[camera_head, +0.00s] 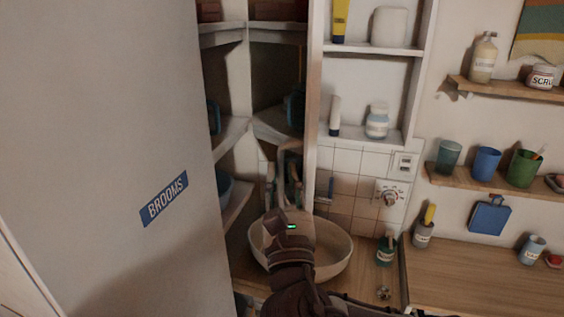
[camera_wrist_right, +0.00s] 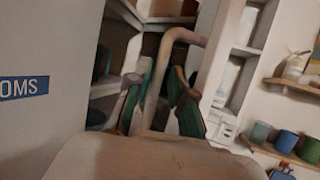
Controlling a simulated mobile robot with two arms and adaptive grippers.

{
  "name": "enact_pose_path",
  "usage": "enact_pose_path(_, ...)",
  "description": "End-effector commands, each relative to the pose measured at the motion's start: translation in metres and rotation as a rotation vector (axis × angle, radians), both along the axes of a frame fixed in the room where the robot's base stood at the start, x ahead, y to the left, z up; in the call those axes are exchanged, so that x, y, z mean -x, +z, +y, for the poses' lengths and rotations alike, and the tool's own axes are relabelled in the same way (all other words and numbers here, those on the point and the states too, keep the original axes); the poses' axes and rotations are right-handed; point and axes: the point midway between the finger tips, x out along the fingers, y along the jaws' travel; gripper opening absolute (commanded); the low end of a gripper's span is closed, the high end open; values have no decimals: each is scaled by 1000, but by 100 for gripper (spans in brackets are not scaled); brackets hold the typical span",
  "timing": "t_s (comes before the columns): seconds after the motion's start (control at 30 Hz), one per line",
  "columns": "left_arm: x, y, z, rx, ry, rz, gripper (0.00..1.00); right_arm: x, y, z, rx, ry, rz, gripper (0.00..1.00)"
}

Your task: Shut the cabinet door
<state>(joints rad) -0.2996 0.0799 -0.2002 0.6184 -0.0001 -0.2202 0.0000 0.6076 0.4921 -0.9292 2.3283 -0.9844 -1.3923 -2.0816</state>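A tall open cabinet (camera_head: 240,130) with shelves stands in the middle of the head view. A pale upright panel (camera_head: 314,90) at its right side looks like the door seen nearly edge-on. A pale curved bar, like a handle (camera_wrist_right: 184,34), bends toward that panel in the right wrist view. My right gripper (camera_head: 283,172) is at the bar, and its green-padded fingers (camera_wrist_right: 163,90) stand apart on either side of it. Contact with the bar cannot be told. My left gripper is not in view.
A large grey panel marked BROOMS (camera_head: 110,120) fills the left. A round basin (camera_head: 338,262) lies below my right gripper. Wall shelves (camera_head: 480,184) with cups and a wooden counter (camera_head: 480,280) are at the right.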

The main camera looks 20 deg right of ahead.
Motion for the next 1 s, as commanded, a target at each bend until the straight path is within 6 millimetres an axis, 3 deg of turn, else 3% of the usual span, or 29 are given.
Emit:
enact_pose_path(0.17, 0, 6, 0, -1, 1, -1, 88, -13, 6, -3, 1, -1, 0, 22)
enact_pose_path(0.47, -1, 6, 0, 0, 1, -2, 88, -14, 5, -4, -1, 0, 0, 22)
enact_pose_path(0.6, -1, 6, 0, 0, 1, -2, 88, -14, 5, -4, -1, 0, 0, 0)
enact_pose_path(1.0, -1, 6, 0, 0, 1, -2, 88, -14, 5, -4, -1, 0, 1, 0)
